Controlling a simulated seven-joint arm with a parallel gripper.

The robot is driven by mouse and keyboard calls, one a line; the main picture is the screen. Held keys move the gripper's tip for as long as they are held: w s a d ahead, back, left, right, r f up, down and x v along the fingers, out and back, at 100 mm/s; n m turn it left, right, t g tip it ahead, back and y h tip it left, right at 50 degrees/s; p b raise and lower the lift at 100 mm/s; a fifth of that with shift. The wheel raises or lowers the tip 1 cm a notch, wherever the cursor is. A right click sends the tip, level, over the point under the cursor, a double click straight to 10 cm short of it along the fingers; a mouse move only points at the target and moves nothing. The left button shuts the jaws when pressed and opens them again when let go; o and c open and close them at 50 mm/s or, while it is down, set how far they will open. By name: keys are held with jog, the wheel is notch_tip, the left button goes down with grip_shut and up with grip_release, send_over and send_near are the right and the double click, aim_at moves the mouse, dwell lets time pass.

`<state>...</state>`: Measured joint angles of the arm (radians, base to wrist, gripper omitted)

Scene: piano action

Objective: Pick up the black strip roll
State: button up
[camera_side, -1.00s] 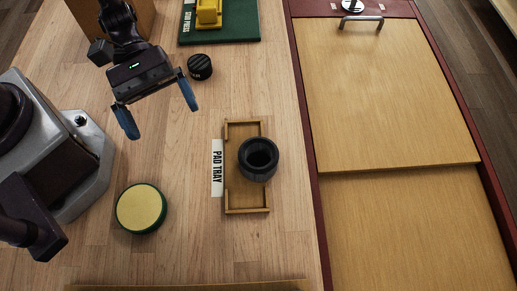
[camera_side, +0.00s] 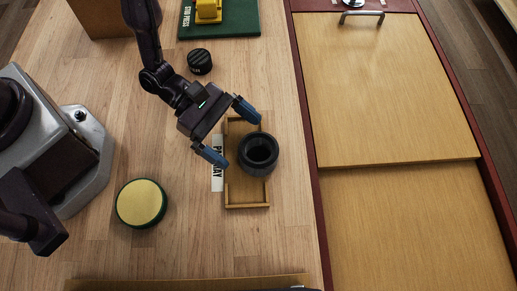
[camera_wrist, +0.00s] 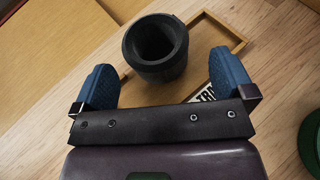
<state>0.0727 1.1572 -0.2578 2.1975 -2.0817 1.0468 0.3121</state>
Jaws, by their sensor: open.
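The black strip roll (camera_side: 258,154) is a dark ring with a hollow centre. It sits at the wooden pad tray (camera_side: 247,206), overlapping the tray's right side in the side view. My gripper (camera_side: 236,134) is open beside it, with one blue finger toward the tray's upper end and the other over the PAD TRAY label (camera_side: 217,178). In the wrist view the roll (camera_wrist: 157,72) lies ahead of and between the open blue fingers (camera_wrist: 165,80). No contact with the roll is clear.
A round green-rimmed yellow pad (camera_side: 141,203) lies at lower left. A black ribbed knob (camera_side: 200,61) and a green mat (camera_side: 240,22) with a yellow block (camera_side: 208,10) are above. A red-edged case with wooden panels (camera_side: 385,90) stands at right.

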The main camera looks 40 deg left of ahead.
aim_at(247, 143)
jog(key=x, duration=0.5)
jog(key=shift+w+d, duration=0.15)
jog(key=shift+w, duration=0.1)
jog(key=c, duration=0.9)
